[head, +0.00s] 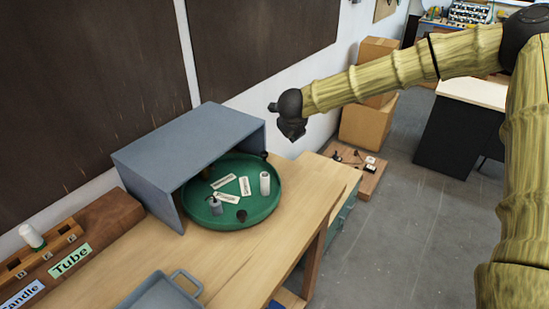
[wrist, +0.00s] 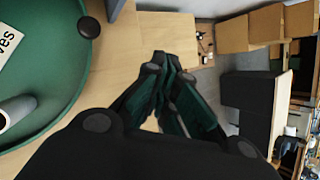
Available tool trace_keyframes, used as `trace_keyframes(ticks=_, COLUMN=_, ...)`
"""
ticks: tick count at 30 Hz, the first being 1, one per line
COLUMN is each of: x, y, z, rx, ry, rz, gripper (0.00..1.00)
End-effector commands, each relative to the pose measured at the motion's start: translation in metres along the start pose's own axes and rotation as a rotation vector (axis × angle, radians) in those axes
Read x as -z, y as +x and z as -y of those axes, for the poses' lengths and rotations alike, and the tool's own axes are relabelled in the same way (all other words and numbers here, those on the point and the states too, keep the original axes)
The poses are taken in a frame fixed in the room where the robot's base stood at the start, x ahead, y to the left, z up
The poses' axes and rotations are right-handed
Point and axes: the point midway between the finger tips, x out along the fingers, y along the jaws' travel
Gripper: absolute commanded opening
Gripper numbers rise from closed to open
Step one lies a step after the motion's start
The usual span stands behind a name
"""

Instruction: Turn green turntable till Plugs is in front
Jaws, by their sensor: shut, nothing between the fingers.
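The green turntable (head: 238,219) sits on the wooden bench, partly under a grey open-fronted cover. It carries several white label cards, a white cylinder (head: 265,183), a grey item with a dark top (head: 215,205) and small dark pieces. The card lettering is too small to read in the head view. In the wrist view, the turntable's rim (wrist: 75,85) curves along the left, with a dark knob (wrist: 89,27) on it and a card (wrist: 8,48) ending in "ves". My gripper (head: 275,107) is raised to the right of the turntable, apart from it. Its fingers (wrist: 162,62) are shut and empty.
The grey cover (head: 190,147) stands over the turntable's back left. A grey tray (head: 160,292) and a wooden rack (head: 85,240) labelled "Tube" and "Candle" are at lower left. Cardboard boxes (head: 367,122) stand beyond the bench. The bench front (head: 260,260) is clear.

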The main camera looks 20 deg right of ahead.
Motion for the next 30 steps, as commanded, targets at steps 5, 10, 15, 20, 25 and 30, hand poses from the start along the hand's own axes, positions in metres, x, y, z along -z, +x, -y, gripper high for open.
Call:
trace_keyframes(ticks=5, x=0.014, y=0.015, z=0.021, rx=0.110, ry=-0.145, rz=0.092, gripper=0.00)
trace_keyframes(ticks=10, x=0.024, y=0.024, z=0.036, rx=0.200, ry=-0.285, rz=0.183, gripper=0.00)
trace_keyframes(ticks=15, x=0.032, y=0.028, z=0.043, rx=0.275, ry=-0.427, rz=0.279, gripper=0.00)
trace_keyframes(ticks=20, x=0.041, y=0.028, z=0.043, rx=0.328, ry=-0.560, rz=0.374, gripper=0.00)
trace_keyframes(ticks=25, x=0.051, y=0.024, z=0.036, rx=0.370, ry=-0.701, rz=0.480, gripper=0.00)
trace_keyframes(ticks=30, x=0.065, y=0.018, z=0.023, rx=0.396, ry=-0.838, rz=0.590, gripper=0.00)
